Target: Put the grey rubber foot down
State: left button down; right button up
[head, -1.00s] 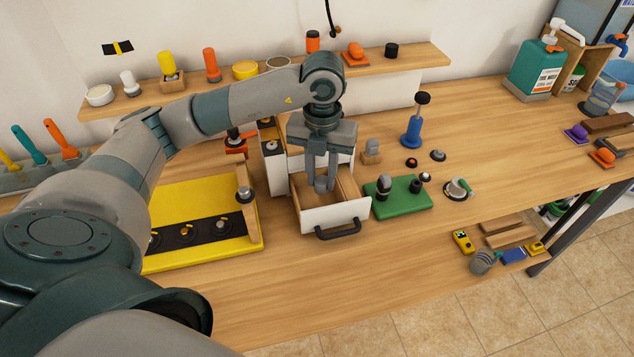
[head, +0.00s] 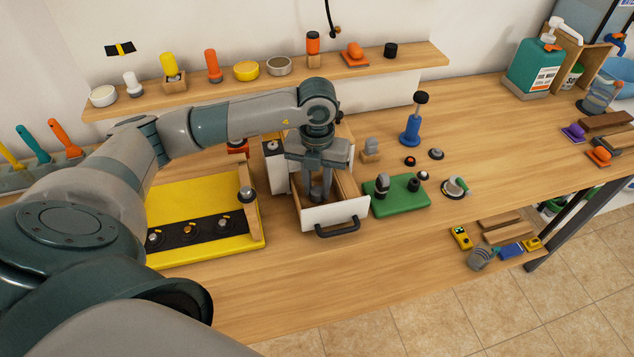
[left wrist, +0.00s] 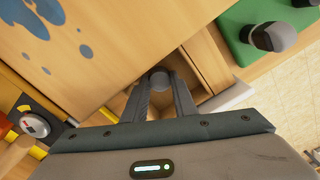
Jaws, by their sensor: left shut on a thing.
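My left gripper (head: 320,193) reaches down into the open drawer (head: 337,214) of a small white-fronted wooden cabinet. It is shut on the grey rubber foot, a small grey round piece. In the left wrist view the foot (left wrist: 158,77) sits between the fingertips (left wrist: 160,88), over the drawer's wooden inside. In the head view the fingers and the drawer front mostly hide the foot. I cannot tell whether it touches the drawer floor. My right gripper is not in view.
A green block (head: 399,199) with dark and grey-topped pegs stands right of the drawer. A yellow board (head: 185,250) with a black strip lies left of it. A blue stand (head: 411,128) and small round parts are farther right. Bare table lies in front.

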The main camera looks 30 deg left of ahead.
aim_at(317, 190)
pick_arm(q)
jog(key=shift+f, duration=0.1)
jog(key=shift+f, duration=0.15)
jog(key=c, duration=1.4)
grip_release()
jog(key=shift+c, duration=0.2)
jog(key=shift+r, duration=0.35)
jog(key=shift+r+b, duration=0.3)
notch_tip(317, 190, up, 11)
jog(key=b, duration=0.3)
jog(key=shift+r, duration=0.1)
